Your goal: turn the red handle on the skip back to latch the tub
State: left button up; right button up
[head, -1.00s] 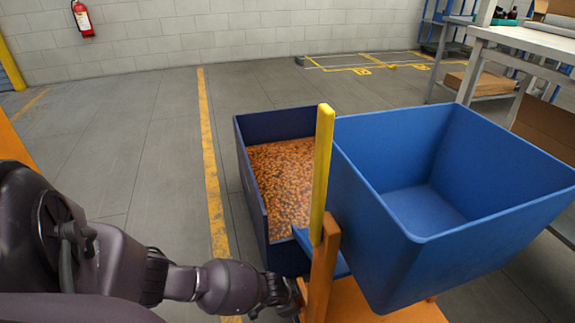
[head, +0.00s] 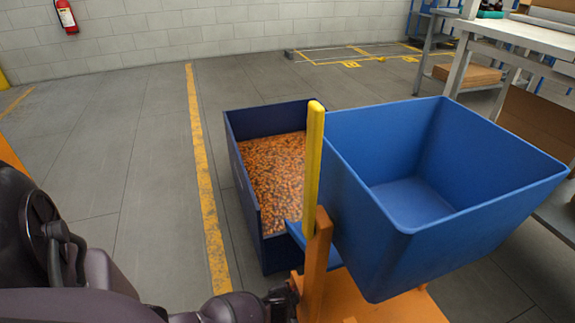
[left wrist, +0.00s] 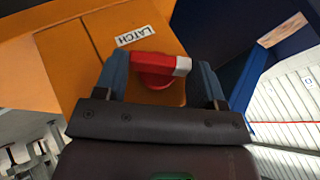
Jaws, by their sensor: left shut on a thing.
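The red handle (left wrist: 152,68), with a white end on its right, sits on the orange panel (left wrist: 72,58) of the skip under a LATCH label (left wrist: 135,36). My left gripper (left wrist: 160,72) is shut on the handle, one finger on each side. In the head view my left gripper (head: 283,301) is low, at the orange post, and the handle is hidden there. The empty blue tub (head: 400,262) sits on the skip's orange frame (head: 318,262), beside an upright yellow lever (head: 314,155). My right gripper is not in view.
A dark blue bin (head: 245,195) of small orange-brown pieces stands on the floor left of the tub. A workbench (head: 515,38) with shelves is at the right. The floor around the yellow line (head: 205,180) is clear.

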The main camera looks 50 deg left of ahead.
pick_arm(q)
jog(key=shift+s+f, duration=0.1)
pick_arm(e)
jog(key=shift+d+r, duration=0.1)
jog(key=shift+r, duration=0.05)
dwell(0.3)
pick_arm(q)
jog(key=o, duration=0.9)
